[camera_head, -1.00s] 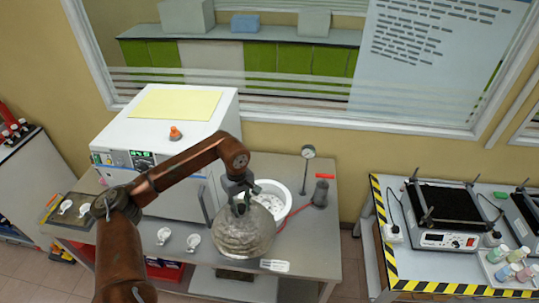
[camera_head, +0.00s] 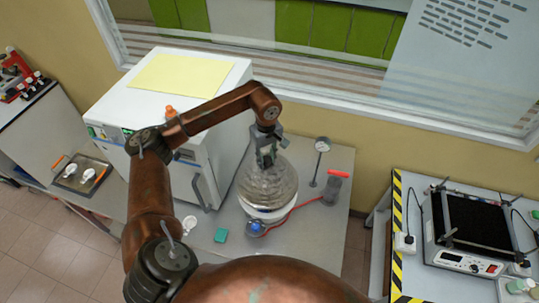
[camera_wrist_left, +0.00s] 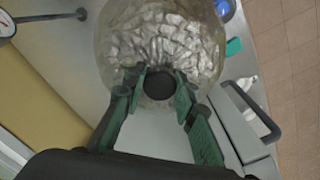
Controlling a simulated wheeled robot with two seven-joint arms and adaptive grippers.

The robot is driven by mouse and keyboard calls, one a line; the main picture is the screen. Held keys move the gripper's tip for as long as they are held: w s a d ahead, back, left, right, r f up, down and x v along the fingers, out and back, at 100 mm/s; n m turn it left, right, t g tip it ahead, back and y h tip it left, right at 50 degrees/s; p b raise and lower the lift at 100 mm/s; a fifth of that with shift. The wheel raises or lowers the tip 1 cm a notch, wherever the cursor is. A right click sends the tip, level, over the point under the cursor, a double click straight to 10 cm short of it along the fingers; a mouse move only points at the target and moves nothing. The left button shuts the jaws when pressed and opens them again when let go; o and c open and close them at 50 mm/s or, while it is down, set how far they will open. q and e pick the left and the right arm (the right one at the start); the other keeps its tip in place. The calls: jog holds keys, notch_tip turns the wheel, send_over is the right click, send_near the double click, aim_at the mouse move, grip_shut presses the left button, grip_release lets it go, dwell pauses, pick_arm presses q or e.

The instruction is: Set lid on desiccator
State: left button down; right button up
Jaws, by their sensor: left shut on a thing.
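The desiccator lid (camera_head: 270,185) is a clear, rippled glass dome, upright above the desiccator base (camera_head: 265,215), a white bowl mostly hidden under it. A strip of the bowl's near side shows below the dome. I cannot tell whether the lid's rim touches the base. My left gripper (camera_head: 266,158) is shut on the knob at the lid's top. In the left wrist view, the fingers (camera_wrist_left: 160,84) close around the dark knob, and the glass lid (camera_wrist_left: 160,40) spreads beyond it. My right gripper is not in view.
A blue valve (camera_head: 255,228) at the base's front joins a red hose to a grey canister (camera_head: 332,190). A pressure gauge (camera_head: 322,146) stands behind. The white oven (camera_head: 175,110) is close on the left. A green block (camera_head: 221,235) lies in front.

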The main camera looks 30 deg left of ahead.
aim_at(267, 168)
pick_arm(q)
jog(key=shift+w+d+f, duration=0.1)
jog(key=shift+f, duration=0.35)
jog(key=shift+f+b, duration=0.3)
jog(key=shift+f, duration=0.45)
notch_tip(267, 168, down, 3)
jog(key=shift+r+b, duration=0.2)
jog(key=shift+b, duration=0.35)
jog(key=shift+f, duration=0.75)
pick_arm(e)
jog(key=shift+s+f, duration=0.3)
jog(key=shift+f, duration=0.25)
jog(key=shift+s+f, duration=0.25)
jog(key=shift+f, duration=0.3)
pick_arm(q)
jog(key=shift+f+b, duration=0.6)
jog(key=shift+b, duration=0.15)
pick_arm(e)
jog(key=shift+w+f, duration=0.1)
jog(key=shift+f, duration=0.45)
pick_arm(q)
jog(key=c, duration=1.5)
grip_release()
